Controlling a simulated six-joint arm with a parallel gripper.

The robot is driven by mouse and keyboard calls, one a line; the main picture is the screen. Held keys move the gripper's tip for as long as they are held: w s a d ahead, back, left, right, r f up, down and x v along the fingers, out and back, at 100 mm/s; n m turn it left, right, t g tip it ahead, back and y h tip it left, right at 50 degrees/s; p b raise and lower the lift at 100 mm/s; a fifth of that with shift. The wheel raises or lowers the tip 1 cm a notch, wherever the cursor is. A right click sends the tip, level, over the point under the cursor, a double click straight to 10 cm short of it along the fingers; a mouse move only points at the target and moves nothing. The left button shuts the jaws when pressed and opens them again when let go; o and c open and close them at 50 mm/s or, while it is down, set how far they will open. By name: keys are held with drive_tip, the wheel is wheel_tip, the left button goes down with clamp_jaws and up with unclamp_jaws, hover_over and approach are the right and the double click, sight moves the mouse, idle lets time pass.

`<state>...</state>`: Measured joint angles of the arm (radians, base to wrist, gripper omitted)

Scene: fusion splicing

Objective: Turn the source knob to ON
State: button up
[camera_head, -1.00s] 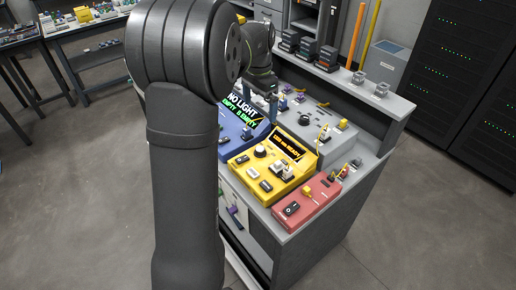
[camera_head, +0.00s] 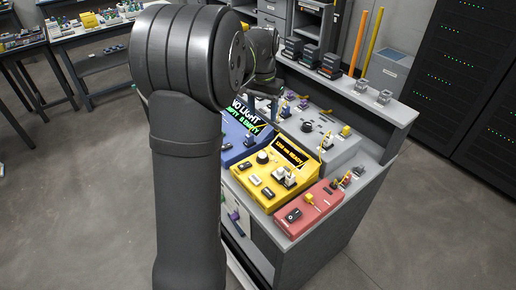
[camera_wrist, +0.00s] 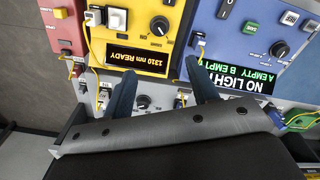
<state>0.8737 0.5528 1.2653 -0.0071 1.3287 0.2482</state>
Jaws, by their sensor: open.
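A black knob (camera_wrist: 142,102) on the grey unit (camera_wrist: 160,101) shows between my fingers in the wrist view; it also shows in the head view (camera_head: 307,126). The yellow unit (camera_head: 243,172), its screen reading READY, has a dark knob (camera_head: 263,157), also in the wrist view (camera_wrist: 158,26). The blue unit, its screen reading NO LIGHT, has a knob (camera_wrist: 279,49).
A red unit (camera_head: 309,208) with a black switch stands at the near right of the bench. Yellow and white connectors with thin cables (camera_wrist: 90,45) stick up around the units. A raised grey shelf (camera_head: 350,95) runs along the back. My arm hides the bench's left part.

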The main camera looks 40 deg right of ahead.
drive_tip(key=n, duration=1.3)
approach(263, 155)
wheel_tip(263, 155, down, 9)
drive_tip(key=shift+a+r, duration=0.1)
drive_tip(key=shift+r, duration=0.1)
drive_tip(key=c, duration=1)
